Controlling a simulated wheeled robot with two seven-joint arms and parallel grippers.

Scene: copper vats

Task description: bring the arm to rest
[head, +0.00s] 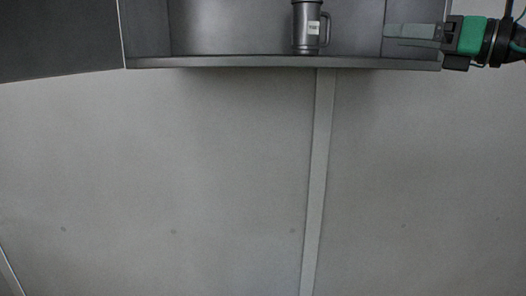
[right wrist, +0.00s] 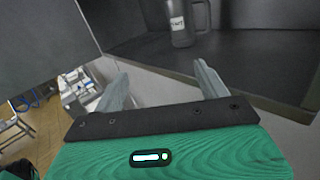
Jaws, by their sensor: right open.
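My right gripper (head: 415,36) is at the upper right of the head view, level with the dark cabinet's shelf and close to its right end. Its fingers point left, and it holds nothing. In the right wrist view its two fingers (right wrist: 165,90) stand apart with a gap between them. A dark grey mug (head: 306,28) with a white label stands upright on the shelf, left of the gripper and apart from it. The mug also shows in the right wrist view (right wrist: 180,24), beyond the fingers. My left gripper is in neither view.
The dark open cabinet (head: 250,62) has a front edge and a door (head: 62,40) swung out at left. Below it is a plain pale wall (head: 180,160) with a vertical strip.

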